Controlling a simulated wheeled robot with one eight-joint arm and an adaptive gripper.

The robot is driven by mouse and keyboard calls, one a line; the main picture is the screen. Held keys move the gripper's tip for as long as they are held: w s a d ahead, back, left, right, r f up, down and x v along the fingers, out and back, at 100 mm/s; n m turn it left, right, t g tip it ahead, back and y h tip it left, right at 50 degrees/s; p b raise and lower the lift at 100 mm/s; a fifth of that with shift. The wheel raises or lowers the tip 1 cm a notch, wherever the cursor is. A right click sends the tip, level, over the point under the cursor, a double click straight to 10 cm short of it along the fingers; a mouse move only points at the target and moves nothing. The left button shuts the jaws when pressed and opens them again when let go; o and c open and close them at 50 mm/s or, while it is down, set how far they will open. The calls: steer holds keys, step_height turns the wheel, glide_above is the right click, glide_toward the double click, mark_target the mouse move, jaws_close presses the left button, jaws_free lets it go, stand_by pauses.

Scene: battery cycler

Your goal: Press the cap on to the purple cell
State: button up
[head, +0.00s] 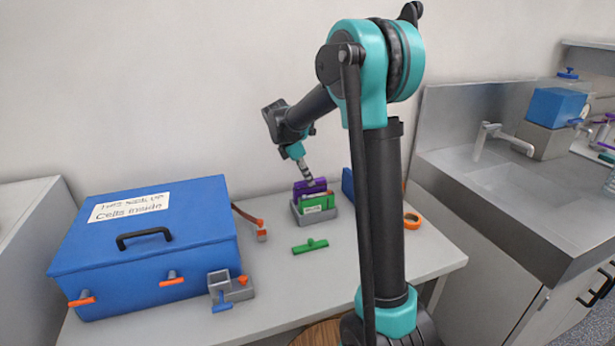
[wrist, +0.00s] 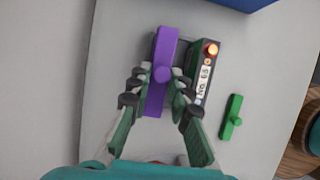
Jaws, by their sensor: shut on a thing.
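The purple cap (wrist: 166,48) is a long bar with a round knob in the middle. My gripper (wrist: 162,84) is shut on its knob from both sides, and in the head view my gripper (head: 309,179) points down over the grey holder (head: 301,218). Purple also shows at the back of the holder, under my fingertips; I cannot tell there where cap ends and purple cell (head: 312,190) begins, or whether the cap is fully seated. In the wrist view the cap hides the cell beneath it.
A green cell (head: 318,204) stands beside it in the holder, with a label and a lit orange lamp in the wrist view. A green cap (head: 310,246) lies on the table in front. A blue box (head: 150,250) stands left; orange tape (head: 412,220) lies right.

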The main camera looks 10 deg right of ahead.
steer(key=shift+f, duration=0.1)
stand_by(0.3)
steer(key=o, duration=0.9)
steer(key=shift+o, duration=0.4)
steer(key=o, duration=0.4)
steer(key=shift+o, duration=0.2)
steer(key=shift+r, duration=3.5)
jaws_close()
